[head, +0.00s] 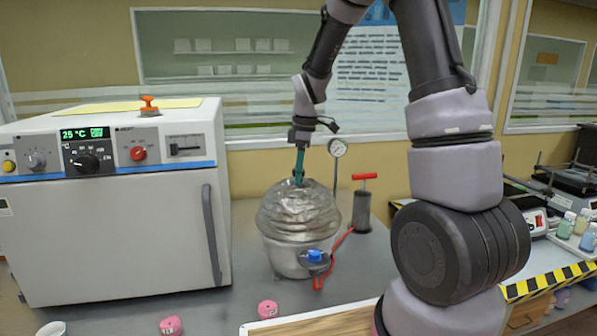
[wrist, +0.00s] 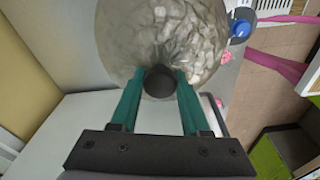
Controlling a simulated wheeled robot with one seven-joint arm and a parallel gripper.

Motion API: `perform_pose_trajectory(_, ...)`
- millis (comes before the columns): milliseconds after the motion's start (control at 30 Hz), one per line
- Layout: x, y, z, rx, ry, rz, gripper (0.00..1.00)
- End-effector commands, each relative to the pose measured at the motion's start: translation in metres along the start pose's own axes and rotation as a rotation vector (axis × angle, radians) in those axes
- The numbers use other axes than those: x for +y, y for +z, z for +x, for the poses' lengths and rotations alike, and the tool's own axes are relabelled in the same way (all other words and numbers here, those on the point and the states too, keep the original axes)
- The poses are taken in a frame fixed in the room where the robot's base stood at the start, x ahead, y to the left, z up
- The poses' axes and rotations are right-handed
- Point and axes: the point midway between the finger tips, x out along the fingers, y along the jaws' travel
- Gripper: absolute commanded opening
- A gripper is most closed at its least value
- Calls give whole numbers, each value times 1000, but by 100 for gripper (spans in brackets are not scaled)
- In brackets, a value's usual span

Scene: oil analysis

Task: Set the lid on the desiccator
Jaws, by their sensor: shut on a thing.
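The desiccator (head: 288,258) is a clear glass vessel standing on the grey bench, with a blue-knobbed valve (head: 315,256) at its front right. The domed glass lid (head: 299,210) is over the vessel's top and looks about level; I cannot tell whether it touches the rim. My gripper (head: 299,179) points down from above with its teal fingers at the lid's knob. In the wrist view the fingers are shut on the dark knob (wrist: 159,82), and the lid's dome (wrist: 160,35) hides the vessel below it.
A white oven (head: 110,215) stands close on the left. A hand pump (head: 363,205) with a red handle and hose, and a gauge (head: 337,148), stand right of the desiccator. Small pink pieces (head: 267,309) lie on the bench in front, where there is some free room.

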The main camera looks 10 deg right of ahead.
Motion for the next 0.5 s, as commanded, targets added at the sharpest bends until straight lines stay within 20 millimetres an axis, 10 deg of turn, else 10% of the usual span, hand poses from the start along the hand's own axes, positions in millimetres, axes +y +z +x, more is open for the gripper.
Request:
perform_pose_trajectory(433,0,1,8,0,1,0,0)
perform_pose_trajectory(467,0,1,8,0,1,0,50)
perform_pose_trajectory(500,0,1,8,0,1,0,65)
